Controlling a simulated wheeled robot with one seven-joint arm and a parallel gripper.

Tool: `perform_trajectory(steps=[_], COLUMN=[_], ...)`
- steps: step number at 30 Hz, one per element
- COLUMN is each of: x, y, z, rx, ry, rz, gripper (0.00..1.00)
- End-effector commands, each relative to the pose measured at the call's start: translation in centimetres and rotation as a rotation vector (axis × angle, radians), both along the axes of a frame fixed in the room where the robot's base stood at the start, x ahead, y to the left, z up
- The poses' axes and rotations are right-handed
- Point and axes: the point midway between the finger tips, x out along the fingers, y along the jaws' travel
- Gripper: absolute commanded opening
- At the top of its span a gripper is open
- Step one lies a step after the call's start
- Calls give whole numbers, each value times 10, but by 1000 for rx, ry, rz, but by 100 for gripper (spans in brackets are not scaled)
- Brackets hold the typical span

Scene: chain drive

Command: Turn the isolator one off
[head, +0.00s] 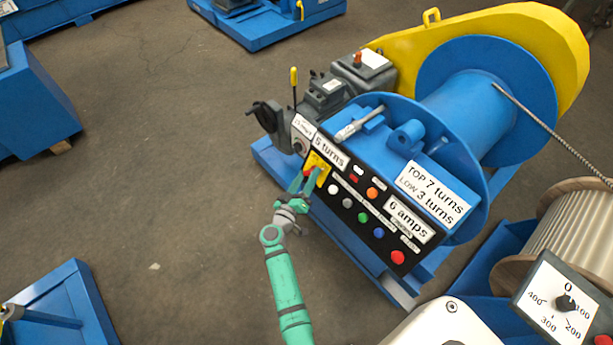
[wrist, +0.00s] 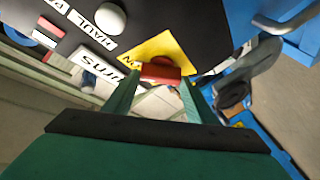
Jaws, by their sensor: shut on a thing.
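The isolator is a red handle (wrist: 161,70) on a yellow plate (wrist: 158,48), at the upper left of the black control panel. In the head view the yellow plate (head: 316,168) is partly behind my gripper (head: 307,184). In the wrist view the red handle lies between the two green fingertips of my gripper (wrist: 160,78), which are shut on it. The label text on the plate is mostly hidden or too small to read.
The panel (head: 350,213) carries several buttons, including a red one (head: 397,257) and a white one (wrist: 110,17). A blue winch drum (head: 470,105) with a yellow guard (head: 520,25) stands behind. The floor (head: 150,170) to the left is open.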

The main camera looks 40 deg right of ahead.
Motion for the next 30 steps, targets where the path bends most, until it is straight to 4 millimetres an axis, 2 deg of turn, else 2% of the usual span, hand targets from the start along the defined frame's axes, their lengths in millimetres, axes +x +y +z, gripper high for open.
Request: perform_trajectory(steps=[30], x=[3], y=[1], z=[9], rx=[-45], ry=[535], rz=[284], gripper=[28])
